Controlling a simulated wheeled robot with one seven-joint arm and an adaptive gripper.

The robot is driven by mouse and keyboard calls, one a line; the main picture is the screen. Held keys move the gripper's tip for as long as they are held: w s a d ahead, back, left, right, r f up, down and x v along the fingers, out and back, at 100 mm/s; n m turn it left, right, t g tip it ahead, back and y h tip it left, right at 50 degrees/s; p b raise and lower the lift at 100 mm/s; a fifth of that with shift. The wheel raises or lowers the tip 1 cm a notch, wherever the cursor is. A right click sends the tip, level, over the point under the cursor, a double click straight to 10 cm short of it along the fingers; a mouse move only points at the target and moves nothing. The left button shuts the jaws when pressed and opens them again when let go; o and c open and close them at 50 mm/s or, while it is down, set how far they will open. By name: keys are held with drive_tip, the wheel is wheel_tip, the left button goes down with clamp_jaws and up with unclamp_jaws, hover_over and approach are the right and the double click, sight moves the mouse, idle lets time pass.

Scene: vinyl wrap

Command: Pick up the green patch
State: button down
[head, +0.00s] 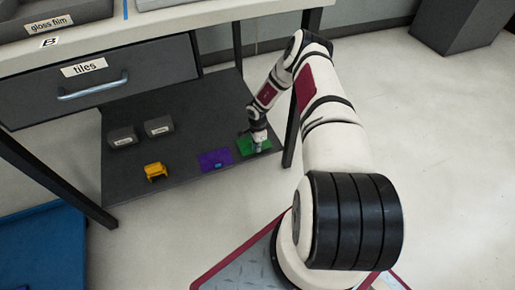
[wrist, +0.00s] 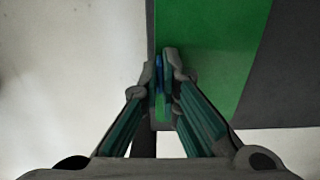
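The green patch (head: 262,143) lies flat near the right front edge of the dark lower shelf. In the wrist view the green patch (wrist: 215,50) fills the upper middle, at the fingertips. My gripper (head: 257,146) reaches down onto it from above. In the wrist view my gripper (wrist: 166,75) has its fingertips drawn close together on a small blue tab (wrist: 159,74) at the patch's left edge. The fingers cover part of the tab. No lift of the patch off the shelf shows.
A purple patch (head: 215,160) with a blue tab lies left of the green one. The table leg (head: 292,130) stands close right of my gripper. The drawer unit (head: 100,85) hangs above the shelf.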

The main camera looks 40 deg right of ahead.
drive_tip(key=s+a+r+p, duration=0.2)
drive_tip(key=s+a+p, duration=0.6)
drive_tip(key=s+a, duration=0.2)
drive_tip(key=shift+s+a+r, duration=0.25)
drive_tip(key=shift+s+a, duration=0.1)
drive_tip(key=shift+s, duration=0.6)
drive_tip(key=shift+a, duration=0.1)
